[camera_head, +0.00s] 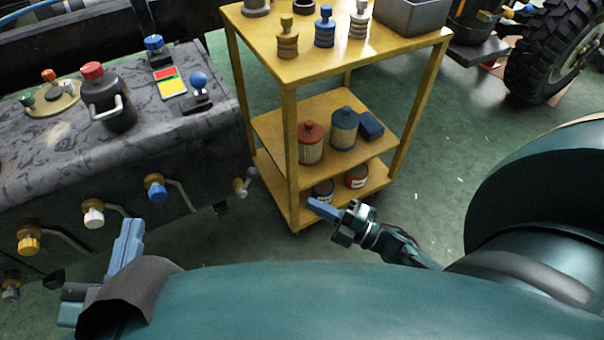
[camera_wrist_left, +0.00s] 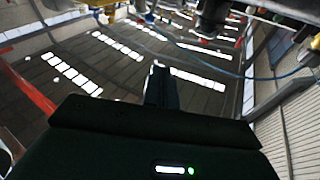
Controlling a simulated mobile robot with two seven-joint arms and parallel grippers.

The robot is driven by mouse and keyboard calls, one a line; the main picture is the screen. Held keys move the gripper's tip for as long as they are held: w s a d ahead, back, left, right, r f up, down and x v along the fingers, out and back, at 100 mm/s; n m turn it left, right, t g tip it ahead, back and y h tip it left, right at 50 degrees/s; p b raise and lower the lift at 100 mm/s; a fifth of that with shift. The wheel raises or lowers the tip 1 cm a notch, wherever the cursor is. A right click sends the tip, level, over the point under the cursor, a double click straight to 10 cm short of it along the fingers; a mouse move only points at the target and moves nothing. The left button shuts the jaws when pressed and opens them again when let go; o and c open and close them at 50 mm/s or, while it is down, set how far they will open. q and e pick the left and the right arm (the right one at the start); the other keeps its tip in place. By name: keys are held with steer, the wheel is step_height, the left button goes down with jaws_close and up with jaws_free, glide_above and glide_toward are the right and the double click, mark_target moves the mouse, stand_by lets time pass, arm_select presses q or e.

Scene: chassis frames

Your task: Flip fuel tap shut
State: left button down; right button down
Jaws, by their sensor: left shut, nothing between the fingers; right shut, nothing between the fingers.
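The dark grey chassis block (camera_head: 150,130) fills the left of the head view. Its front face carries a yellow tap (camera_head: 28,241), a white tap (camera_head: 93,214) and a blue tap (camera_head: 155,188), each with a grey lever or pipe at its right. I cannot tell which one is the fuel tap. My left gripper (camera_head: 129,240) is shut and empty, just below and right of the white tap, apparently apart from it. In the left wrist view its fingers (camera_wrist_left: 158,85) point up toward the ceiling. My right gripper (camera_head: 324,210) is shut and empty in front of the trolley.
On the block stand a black canister with a red cap (camera_head: 108,96) and a blue-knobbed lever (camera_head: 197,90). A yellow trolley (camera_head: 335,45) with filters and cans stands at the centre, close to my right gripper. Green floor (camera_head: 430,150) is clear to its right.

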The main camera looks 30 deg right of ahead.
steer(key=b, duration=0.2)
glide_toward(249, 178)
steer(key=w+a+r, duration=0.1)
steer(key=w+r, duration=0.1)
steer(key=w, duration=0.2)
arm_select(q)
steer(key=shift+d, duration=0.25)
arm_select(e)
steer(key=shift+w+a+f, duration=0.1)
steer(key=shift+w+a, duration=0.25)
steer(key=shift+a, duration=0.15)
arm_select(q)
steer(key=shift+r, duration=0.1)
